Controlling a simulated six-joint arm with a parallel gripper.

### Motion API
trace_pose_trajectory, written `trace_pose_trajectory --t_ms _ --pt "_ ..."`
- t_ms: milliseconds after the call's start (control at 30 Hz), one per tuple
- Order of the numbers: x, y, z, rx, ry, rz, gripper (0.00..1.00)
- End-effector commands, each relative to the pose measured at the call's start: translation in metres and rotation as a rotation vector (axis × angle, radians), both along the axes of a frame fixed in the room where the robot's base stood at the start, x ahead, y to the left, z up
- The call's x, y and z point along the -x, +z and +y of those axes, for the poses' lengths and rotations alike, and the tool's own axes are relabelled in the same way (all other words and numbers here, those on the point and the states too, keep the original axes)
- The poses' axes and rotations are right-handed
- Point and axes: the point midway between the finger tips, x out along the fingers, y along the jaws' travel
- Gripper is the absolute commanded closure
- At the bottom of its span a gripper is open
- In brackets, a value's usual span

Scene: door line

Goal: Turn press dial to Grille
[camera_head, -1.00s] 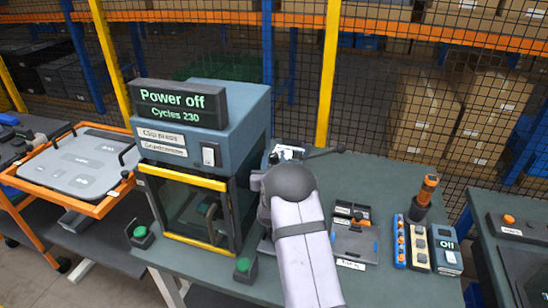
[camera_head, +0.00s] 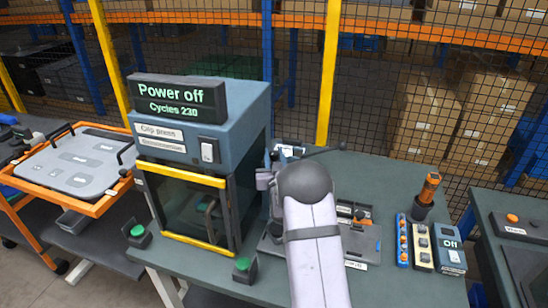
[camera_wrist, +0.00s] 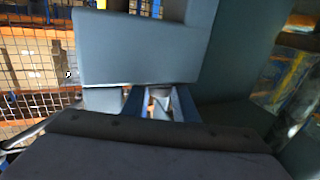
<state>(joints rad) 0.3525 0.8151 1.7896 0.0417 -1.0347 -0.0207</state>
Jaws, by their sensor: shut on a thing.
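The clip press (camera_head: 245,105) stands on the bench left of my arm. Its display (camera_head: 180,97) reads "Power off" and "Cycles 230". Its yellow-barred front door (camera_head: 190,205) is shut. The dial does not show in the head view; my arm covers that side. In the wrist view, my gripper (camera_wrist: 160,104) has its two blue fingers close together beneath a blue-grey box-like part (camera_wrist: 135,48). A small pale piece, apparently the press dial (camera_wrist: 160,101), is between the fingers. Its pointer and markings cannot be read.
Green buttons (camera_head: 242,269) sit at the bench's front. Right of my arm are a flat tray (camera_head: 362,243), small button boxes and an orange-handled tool (camera_head: 428,188). A box marked "Off" (camera_head: 450,250) is at the right. A mesh fence closes off the back.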

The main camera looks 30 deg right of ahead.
Motion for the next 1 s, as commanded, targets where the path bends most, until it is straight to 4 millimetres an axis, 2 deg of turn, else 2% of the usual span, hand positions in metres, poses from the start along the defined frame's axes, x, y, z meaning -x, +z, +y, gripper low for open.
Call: trace_pose_trajectory --t_ms 67,100,567,1000 --pt "0.000 0.001 0.000 0.001 -0.001 -0.001 0.96" --pt "0.000 0.001 0.000 0.001 -0.001 -0.001 0.67" --pt "0.005 0.000 0.002 0.001 -0.001 0.000 0.67" --pt "0.048 -0.002 0.020 0.000 -0.001 -0.001 0.67"
